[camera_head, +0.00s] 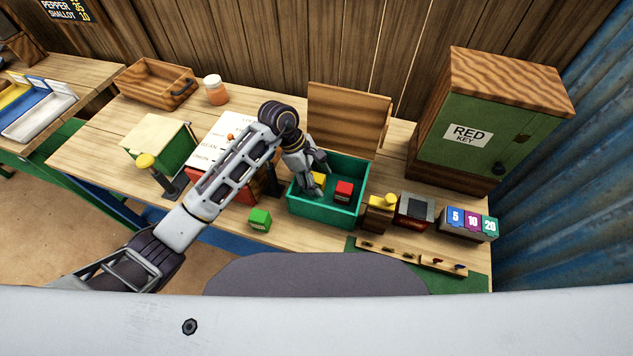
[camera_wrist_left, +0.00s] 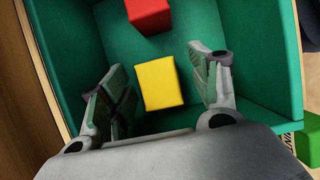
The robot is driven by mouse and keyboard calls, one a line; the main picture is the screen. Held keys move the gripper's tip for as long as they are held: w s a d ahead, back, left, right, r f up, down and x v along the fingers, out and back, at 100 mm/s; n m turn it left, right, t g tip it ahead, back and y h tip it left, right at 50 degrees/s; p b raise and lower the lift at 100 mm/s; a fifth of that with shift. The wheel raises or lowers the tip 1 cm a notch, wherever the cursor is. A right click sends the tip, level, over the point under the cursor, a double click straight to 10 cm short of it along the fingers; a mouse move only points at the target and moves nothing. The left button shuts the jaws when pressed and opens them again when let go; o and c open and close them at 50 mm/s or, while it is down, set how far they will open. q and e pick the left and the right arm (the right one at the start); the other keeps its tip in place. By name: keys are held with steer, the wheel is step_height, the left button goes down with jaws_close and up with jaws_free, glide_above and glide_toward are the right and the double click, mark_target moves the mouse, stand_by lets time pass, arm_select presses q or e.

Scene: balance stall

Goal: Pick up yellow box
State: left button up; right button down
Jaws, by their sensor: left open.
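The yellow box (camera_wrist_left: 159,84) lies on the floor of a green open-topped bin. My left gripper (camera_wrist_left: 158,85) reaches down into the bin (camera_head: 326,212) and is open, with one finger on each side of the yellow box. I see gaps between the box and both fingers in the wrist view. In the head view the yellow box (camera_head: 319,181) is partly hidden by the left gripper (camera_head: 314,180). A red box (camera_head: 343,190) lies in the same bin, to the right of the yellow one. My right gripper is not in view.
A green box (camera_head: 260,219) stands on the table left of the bin. A raised wooden lid (camera_head: 347,118) is behind the bin. A green cabinet marked RED KEY (camera_head: 480,125) stands at the right. Numbered blocks (camera_head: 470,222) lie at front right.

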mark_target(317, 177)
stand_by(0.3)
arm_select(q)
steer(key=c, duration=1.2)
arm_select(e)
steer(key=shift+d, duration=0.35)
arm_select(q)
steer(key=shift+o, duration=0.2)
step_height(317, 177, up, 8)
steer(key=shift+r+b, duration=0.15)
steer(key=shift+b, duration=0.55)
steer(key=shift+r, duration=0.85)
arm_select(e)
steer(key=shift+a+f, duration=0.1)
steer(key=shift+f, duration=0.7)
arm_select(q)
steer(key=shift+s, duration=0.1)
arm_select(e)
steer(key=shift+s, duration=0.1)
